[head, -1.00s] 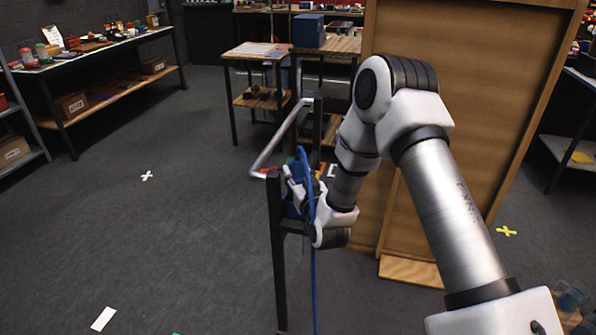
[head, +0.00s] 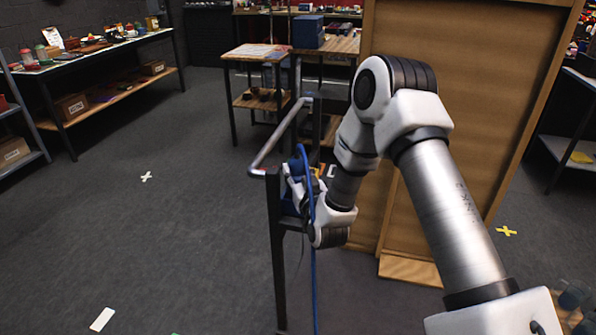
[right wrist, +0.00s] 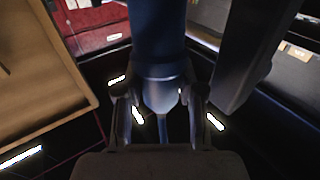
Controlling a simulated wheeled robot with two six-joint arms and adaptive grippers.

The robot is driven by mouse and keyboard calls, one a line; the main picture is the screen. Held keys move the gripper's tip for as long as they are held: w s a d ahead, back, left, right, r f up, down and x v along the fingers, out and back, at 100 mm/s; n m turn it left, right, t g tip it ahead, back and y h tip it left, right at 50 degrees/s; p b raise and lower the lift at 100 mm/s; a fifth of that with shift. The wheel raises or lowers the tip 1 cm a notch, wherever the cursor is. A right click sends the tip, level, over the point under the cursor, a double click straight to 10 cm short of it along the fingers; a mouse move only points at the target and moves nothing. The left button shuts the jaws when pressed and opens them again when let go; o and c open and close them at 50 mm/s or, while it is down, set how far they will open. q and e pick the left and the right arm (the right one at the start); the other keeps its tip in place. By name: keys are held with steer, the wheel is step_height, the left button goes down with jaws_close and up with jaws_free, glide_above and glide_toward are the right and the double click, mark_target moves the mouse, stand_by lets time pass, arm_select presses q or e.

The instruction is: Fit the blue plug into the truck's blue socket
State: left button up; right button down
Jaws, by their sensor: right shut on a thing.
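My right gripper (head: 297,186) is shut on the blue plug (right wrist: 158,42), which fills the upper middle of the right wrist view between the two fingers. A blue cable (head: 313,255) arches over the gripper and hangs down beside it. The gripper is close against the dark upright of the truck (head: 277,250), which has a grey handle bar (head: 285,133). The truck's blue socket cannot be made out clearly, and the gripper hides part of that area. I cannot tell whether the plug touches it. My left gripper is not in view.
A tall wooden panel (head: 455,80) stands behind my right arm. A low workbench with a blue box (head: 308,31) is at the back. A long bench (head: 110,45) with goods runs along the left wall. The floor at left is open.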

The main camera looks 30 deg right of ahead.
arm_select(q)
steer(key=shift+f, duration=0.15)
arm_select(e)
steer(key=shift+s+a+f, duration=0.1)
steer(key=shift+s+f, duration=0.05)
steer(key=shift+f, duration=0.45)
steer(key=shift+s+f, duration=0.1)
steer(key=shift+f, duration=0.45)
steer(key=c, duration=0.6)
jaws_free()
steer(key=shift+c, duration=0.2)
steer(key=shift+f, duration=0.1)
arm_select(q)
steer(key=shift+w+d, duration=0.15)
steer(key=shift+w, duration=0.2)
arm_select(e)
steer(key=r+v, duration=0.2)
steer(key=v, duration=0.9)
steer(key=shift+s+a+r, duration=0.1)
steer(key=shift+s+r, duration=0.05)
steer(key=shift+s, duration=0.05)
